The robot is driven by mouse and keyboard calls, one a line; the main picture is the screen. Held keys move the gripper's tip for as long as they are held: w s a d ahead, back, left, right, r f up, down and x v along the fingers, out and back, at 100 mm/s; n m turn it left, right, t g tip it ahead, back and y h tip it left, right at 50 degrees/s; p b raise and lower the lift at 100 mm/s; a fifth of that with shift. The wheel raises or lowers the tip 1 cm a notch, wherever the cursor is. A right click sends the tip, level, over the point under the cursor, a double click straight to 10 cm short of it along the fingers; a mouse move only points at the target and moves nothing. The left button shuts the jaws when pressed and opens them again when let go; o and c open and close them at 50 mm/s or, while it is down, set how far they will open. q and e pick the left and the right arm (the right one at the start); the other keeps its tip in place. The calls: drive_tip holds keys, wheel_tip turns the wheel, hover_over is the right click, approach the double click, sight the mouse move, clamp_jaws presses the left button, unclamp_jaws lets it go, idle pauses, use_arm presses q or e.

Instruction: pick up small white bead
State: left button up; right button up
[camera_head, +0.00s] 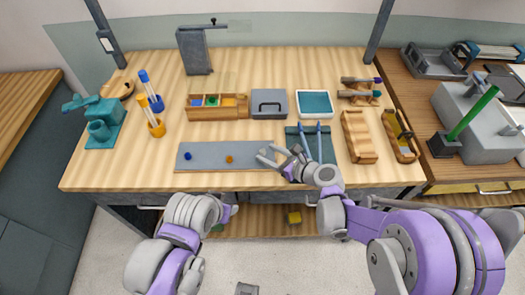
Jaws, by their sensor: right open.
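I cannot make out a small white bead; it may be too small to see or hidden by my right gripper. A grey board (207,163) lies at the front of the wooden table with a blue bead (187,156) and an orange bead (229,160) on it, apart from each other. My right gripper (270,157) is open over the board's right end, its fingers pointing left, and nothing shows between them. My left gripper (230,212) is low in front of the table edge, mostly hidden by its own arm, so its jaws cannot be read.
Behind the board stand a wooden compartment box (217,113), a grey case (269,115) and a teal-lined tray (314,118). A teal mat (325,145) with blue tweezers (319,135) lies beside my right gripper. Wooden trays (358,152) stand further right. The table's front left is clear.

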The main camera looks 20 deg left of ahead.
drive_tip(key=shift+w+a+f, duration=0.25)
drive_tip(key=shift+w+a, duration=0.05)
drive_tip(key=shift+a, duration=0.25)
clamp_jaws()
drive_tip(key=shift+r, duration=0.1)
